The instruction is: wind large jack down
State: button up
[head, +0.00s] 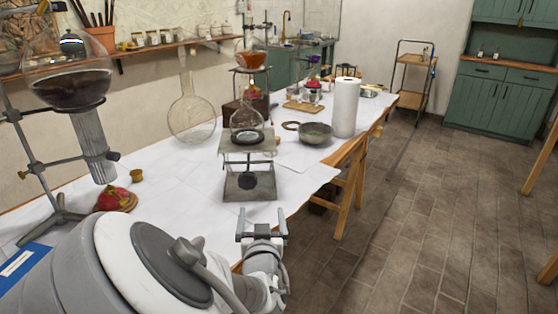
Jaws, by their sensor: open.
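The large jack (232,147) stands near the front edge of the white-covered table (310,180). Its flat top plate is raised well above its base, and a dark round knob (248,181) shows low between the plates, on the side facing me.
A large dark-filled flask (68,85) on a stand is at the left, near a red item (113,198). An empty round flask (192,118) stands behind the jack. A pan (315,133) and paper roll (345,107) are to its right.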

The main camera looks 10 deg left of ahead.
aim_at(247, 173)
jog(key=shift+n+t+y, duration=0.5)
jog(key=shift+n+y, duration=0.1)
jog(key=shift+y, duration=0.2)
jog(key=a+b+x, duration=0.1)
jog(key=x, duration=0.4)
jog(key=b+x, duration=0.1)
jog(key=x, duration=0.5)
jog(key=s+a+r+b+x, duration=0.1)
jog(key=x, duration=0.5)
jog(key=shift+a+r+b, duration=0.15)
jog(key=shift+a+b, duration=0.15)
jog(key=shift+a, duration=0.05)
jog(key=c, duration=1.4)
jog(key=shift+o, duration=0.2)
jog(key=shift+n, duration=0.3)
